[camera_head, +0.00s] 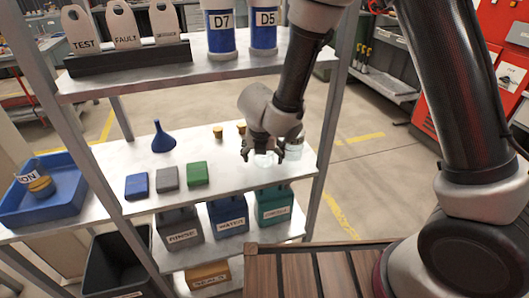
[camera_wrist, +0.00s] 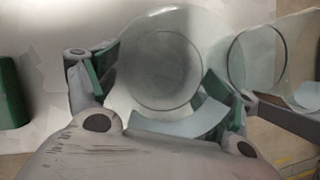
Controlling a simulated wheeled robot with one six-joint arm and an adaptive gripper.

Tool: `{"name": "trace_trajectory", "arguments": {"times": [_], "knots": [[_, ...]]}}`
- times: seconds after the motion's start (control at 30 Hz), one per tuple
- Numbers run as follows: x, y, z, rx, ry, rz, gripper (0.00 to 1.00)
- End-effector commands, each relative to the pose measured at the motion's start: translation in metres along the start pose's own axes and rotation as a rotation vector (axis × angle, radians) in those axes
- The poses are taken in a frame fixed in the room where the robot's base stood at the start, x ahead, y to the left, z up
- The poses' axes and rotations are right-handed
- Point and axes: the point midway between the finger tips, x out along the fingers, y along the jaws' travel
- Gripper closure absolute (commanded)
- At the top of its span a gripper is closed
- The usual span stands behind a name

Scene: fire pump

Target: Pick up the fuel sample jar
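Two clear glass jars stand on the middle shelf at its right side. One jar (camera_head: 263,160) is under and between the fingers of my gripper (camera_head: 262,154); the other jar (camera_head: 296,146) is just to its right. In the wrist view the first jar (camera_wrist: 165,60) is seen from above, with a green-padded finger of my gripper (camera_wrist: 160,82) on either side. The fingers are spread wide, close to the jar's wall; firm contact does not show. The second jar (camera_wrist: 258,55) is right beside the right finger. No label is readable on either jar, so I cannot tell which is the fuel sample jar.
The middle shelf (camera_head: 225,178) also holds a blue funnel (camera_head: 162,138), small brass-coloured pieces (camera_head: 218,132), and blue, grey and green blocks (camera_head: 197,173). The upper shelf (camera_head: 140,78) carries blue-and-white canisters (camera_head: 220,30). A rack post (camera_head: 334,110) stands right of the jars.

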Motion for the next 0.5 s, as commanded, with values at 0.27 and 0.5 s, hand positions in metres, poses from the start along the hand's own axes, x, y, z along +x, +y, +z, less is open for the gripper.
{"name": "trace_trajectory", "arguments": {"times": [0.27,0.5], "knots": [[0.0000,-0.0002,-0.0001,0.000,0.000,0.000,0.58],[0.0001,-0.0003,-0.0001,0.001,0.000,-0.001,0.58]]}}
